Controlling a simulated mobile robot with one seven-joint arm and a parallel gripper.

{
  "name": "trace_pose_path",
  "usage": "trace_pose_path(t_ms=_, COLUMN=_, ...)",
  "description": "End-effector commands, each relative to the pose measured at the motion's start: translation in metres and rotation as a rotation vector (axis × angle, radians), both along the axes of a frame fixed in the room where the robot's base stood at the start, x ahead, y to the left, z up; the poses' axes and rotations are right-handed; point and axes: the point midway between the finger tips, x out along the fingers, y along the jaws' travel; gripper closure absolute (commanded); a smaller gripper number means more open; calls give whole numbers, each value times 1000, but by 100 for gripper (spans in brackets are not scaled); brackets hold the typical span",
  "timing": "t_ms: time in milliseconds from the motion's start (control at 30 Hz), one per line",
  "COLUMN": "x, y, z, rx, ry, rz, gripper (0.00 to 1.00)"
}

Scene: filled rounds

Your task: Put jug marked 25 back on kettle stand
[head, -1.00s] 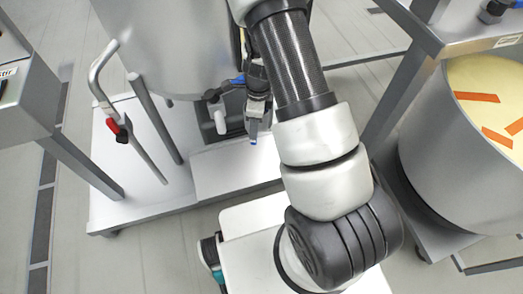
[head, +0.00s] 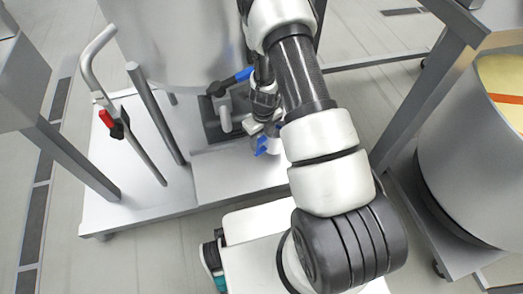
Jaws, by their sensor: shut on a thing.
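My gripper (head: 262,134) is low in front of the large steel kettle (head: 175,45), just right of its outlet. Its blue fingertips show, and it is shut on a pale thing (head: 276,146) that looks like the jug. Most of that thing is hidden behind my arm, and no mark 25 can be read. The kettle stand (head: 135,195) is a white platform under the kettle, with a raised front step (head: 235,178). The gripper appears over the step's right part. I cannot tell whether the held thing touches it.
The outlet has a pale spout (head: 223,117) and a blue lever (head: 236,80), close left of my gripper. A bent steel handle (head: 97,60) with a red grip rises at the left. A steel table (head: 465,45) and a large round vat (head: 465,160) stand at the right.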

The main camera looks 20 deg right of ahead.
Motion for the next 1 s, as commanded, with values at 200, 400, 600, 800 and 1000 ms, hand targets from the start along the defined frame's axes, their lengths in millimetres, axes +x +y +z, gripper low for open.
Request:
trace_pose_path(t_ms=200, x=0, y=0, z=-20, rx=-1, ry=0, rz=2, gripper=100)
trace_pose_path(t_ms=400, x=0, y=-1, z=-47, rx=-1, ry=0, rz=0, gripper=100)
trace_pose_path(t_ms=600, x=1, y=0, z=-55, rx=-1, ry=-1, rz=1, gripper=100)
trace_pose_path(t_ms=800, x=0, y=0, z=-57, rx=-1, ry=-1, rz=2, gripper=100)
trace_pose_path(t_ms=1000, x=0, y=0, z=-58, rx=-1, ry=0, rz=2, gripper=37)
